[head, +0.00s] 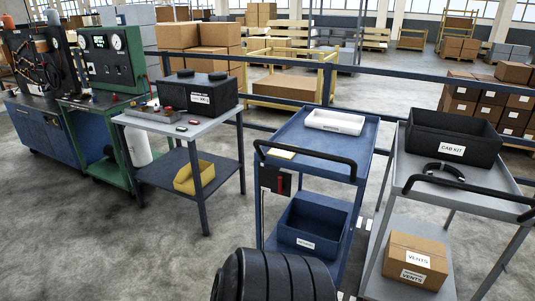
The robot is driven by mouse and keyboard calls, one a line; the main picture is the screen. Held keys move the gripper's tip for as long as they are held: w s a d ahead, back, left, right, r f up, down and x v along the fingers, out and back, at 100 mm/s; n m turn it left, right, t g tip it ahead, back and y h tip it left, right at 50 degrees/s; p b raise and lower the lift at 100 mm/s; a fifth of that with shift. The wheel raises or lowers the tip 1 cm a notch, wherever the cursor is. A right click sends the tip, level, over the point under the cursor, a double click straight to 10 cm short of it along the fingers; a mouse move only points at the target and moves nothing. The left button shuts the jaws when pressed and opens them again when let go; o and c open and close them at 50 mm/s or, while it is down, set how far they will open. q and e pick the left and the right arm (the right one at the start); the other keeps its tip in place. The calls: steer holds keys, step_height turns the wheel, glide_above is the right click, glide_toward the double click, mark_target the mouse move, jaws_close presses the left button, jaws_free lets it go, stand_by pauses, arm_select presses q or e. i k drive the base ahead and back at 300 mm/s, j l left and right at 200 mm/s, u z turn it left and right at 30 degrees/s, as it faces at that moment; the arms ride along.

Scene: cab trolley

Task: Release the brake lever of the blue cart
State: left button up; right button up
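The blue cart (314,133) stands right of the middle in the head view, with a black push handle (318,157) along its near side. A red lever (280,184) sits on a dark plate below the handle, at the cart's near left corner; its exact tilt is too small to tell. The cart's wheels are hidden or out of frame. Neither of my grippers shows in the view.
A grey cart (405,165) stands close on the right, carrying a black cab kit bin (452,138) and a vents box (415,261). A grey-topped table (215,127) stands left. A blue rail (385,75) runs behind. Open floor (130,240) lies front left.

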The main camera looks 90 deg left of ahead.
mark_target(280, 191)
steer(key=u, duration=2.7)
